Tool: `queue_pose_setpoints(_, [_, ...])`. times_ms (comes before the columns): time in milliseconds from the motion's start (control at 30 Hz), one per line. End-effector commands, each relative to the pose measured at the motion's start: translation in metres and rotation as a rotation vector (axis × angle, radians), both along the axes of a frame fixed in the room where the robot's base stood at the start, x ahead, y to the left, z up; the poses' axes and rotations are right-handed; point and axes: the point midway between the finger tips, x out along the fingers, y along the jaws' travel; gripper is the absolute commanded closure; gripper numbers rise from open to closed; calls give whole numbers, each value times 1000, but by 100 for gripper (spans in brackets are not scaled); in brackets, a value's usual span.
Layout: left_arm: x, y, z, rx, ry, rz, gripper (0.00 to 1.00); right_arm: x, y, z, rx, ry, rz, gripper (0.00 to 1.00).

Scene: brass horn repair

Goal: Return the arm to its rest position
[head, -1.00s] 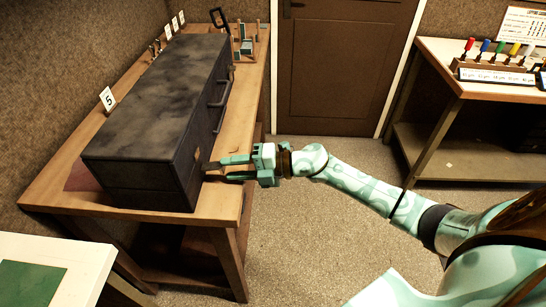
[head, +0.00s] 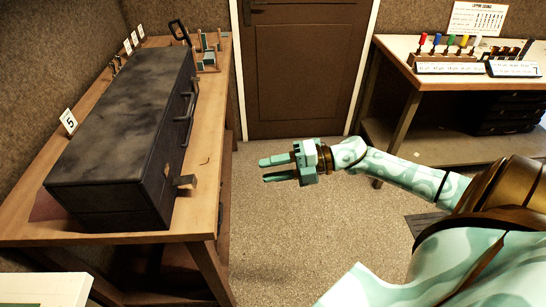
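My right arm (head: 410,175) comes in from the right and reaches out level over the floor. Its gripper (head: 264,170) points left, with its two fingers apart and nothing between them. It hangs over open floor, clear of the bench edge. A long dark case (head: 125,135) lies shut on the wooden bench to the left of the gripper. My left gripper is not in view.
The wooden bench (head: 205,165) holds numbered cards (head: 69,121) and a small stand (head: 207,58). A second table (head: 400,62) at the right back carries colour-handled tools. A brown door (head: 300,70) is behind. A pale table corner (head: 45,290) shows at lower left. Floor between is clear.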

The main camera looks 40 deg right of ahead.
Motion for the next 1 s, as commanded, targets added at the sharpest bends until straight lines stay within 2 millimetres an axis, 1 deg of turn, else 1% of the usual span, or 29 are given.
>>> queue_pose_setpoints(433, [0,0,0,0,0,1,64,2,-1,-1,-1,6,-13,62])
queue_pose_setpoints(467, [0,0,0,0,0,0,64,5,-3,-1,-2,7,-32,62])
queue_pose_setpoints(500, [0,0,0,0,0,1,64,12,-10,-3,3,14,-78,62])
queue_pose_setpoints(567, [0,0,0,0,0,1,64,25,-34,-13,15,48,-197,62])
queue_pose_setpoints(600, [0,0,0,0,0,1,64,34,-55,-27,33,84,-298,62])
queue_pose_setpoints(667, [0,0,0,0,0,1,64,41,-89,-61,82,166,-481,62])
queue_pose_setpoints(700, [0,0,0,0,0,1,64,39,-111,-90,118,233,-607,62])
queue_pose_setpoints(767, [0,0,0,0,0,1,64,27,-139,-137,168,340,-787,62])
queue_pose_setpoints(800, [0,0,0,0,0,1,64,14,-153,-169,194,411,-894,62])
queue_pose_setpoints(867, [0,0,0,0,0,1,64,-13,-167,-216,227,522,-1040,62])
queue_pose_setpoints(900, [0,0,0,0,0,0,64,-34,-172,-246,244,596,-1129,62])
queue_pose_setpoints(967, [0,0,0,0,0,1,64,-69,-174,-289,262,706,-1252,62])
queue_pose_setpoints(1000, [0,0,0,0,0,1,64,-95,-172,-316,271,781,-1328,62])
